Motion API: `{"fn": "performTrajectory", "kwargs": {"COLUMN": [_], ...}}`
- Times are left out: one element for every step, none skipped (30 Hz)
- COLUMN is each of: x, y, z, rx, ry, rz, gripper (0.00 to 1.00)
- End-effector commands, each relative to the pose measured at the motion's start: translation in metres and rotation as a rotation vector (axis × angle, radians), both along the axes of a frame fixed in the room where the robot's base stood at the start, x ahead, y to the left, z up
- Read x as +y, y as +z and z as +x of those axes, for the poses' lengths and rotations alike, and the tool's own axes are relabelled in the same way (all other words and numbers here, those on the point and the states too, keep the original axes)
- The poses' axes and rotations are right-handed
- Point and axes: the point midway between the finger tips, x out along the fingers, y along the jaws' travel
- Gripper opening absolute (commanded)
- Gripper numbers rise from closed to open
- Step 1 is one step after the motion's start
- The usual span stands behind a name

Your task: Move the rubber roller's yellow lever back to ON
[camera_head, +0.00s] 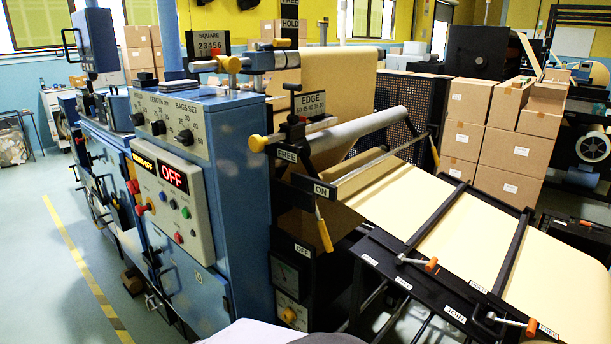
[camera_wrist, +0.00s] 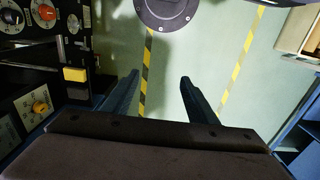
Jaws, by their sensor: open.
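The yellow lever (camera_head: 325,235) is on the dark frame beside the blue machine, in the head view. Its yellow grip hangs down, slightly tilted, below the ON label (camera_head: 322,190). The OFF label (camera_head: 303,250) is just left of the grip. The roller (camera_head: 365,128) is a grey cylinder above the kraft web. My gripper (camera_wrist: 158,77) shows in the wrist view with its two dark fingers apart and nothing between them. It is not visible in the head view. I cannot tell whether the lever appears in the wrist view.
The blue machine (camera_head: 235,180) with its red OFF display stands left of the lever. Black rails with orange-handled clamps (camera_head: 430,264) lie to the right. In the wrist view, a dark panel with dials and a yellow block (camera_wrist: 75,74) is left of the fingers; open floor lies beyond them.

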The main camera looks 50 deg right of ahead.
Motion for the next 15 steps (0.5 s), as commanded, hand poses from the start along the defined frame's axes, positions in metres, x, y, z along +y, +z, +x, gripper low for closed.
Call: {"fn": "performTrajectory", "kwargs": {"x": [0.000, 0.000, 0.000, 0.000, 0.000, 0.000, -0.001, -0.002, -0.003, -0.005, -0.008, -0.012, -0.017, -0.022, -0.031], "y": [0.000, 0.000, 0.000, 0.000, 0.000, 0.000, 0.000, -0.001, -0.002, -0.002, -0.003, -0.004, -0.005, -0.006, -0.007], "z": [0.000, 0.000, 0.000, 0.000, 0.000, 0.001, 0.002, 0.004, 0.009, 0.013, 0.019, 0.029, 0.037, 0.047, 0.063], "rx": [0.000, 0.000, 0.000, 0.000, 0.000, -0.002, -0.006, -0.011, -0.023, -0.037, -0.054, -0.082, -0.107, -0.138, -0.185], "ry": [0.000, 0.000, 0.000, 0.000, 0.000, -0.001, -0.003, -0.005, -0.010, -0.015, -0.022, -0.035, -0.045, -0.057, -0.074], "rz": [0.000, 0.000, 0.000, 0.000, 0.000, 0.000, 0.000, 0.000, 0.000, 0.000, 0.000, -0.001, -0.003, -0.005, -0.010], "gripper": [0.53, 0.53, 0.53, 0.50, 0.43, 0.34, 0.27, 0.26, 0.26, 0.26, 0.26, 0.26, 0.26, 0.26, 0.26]}}
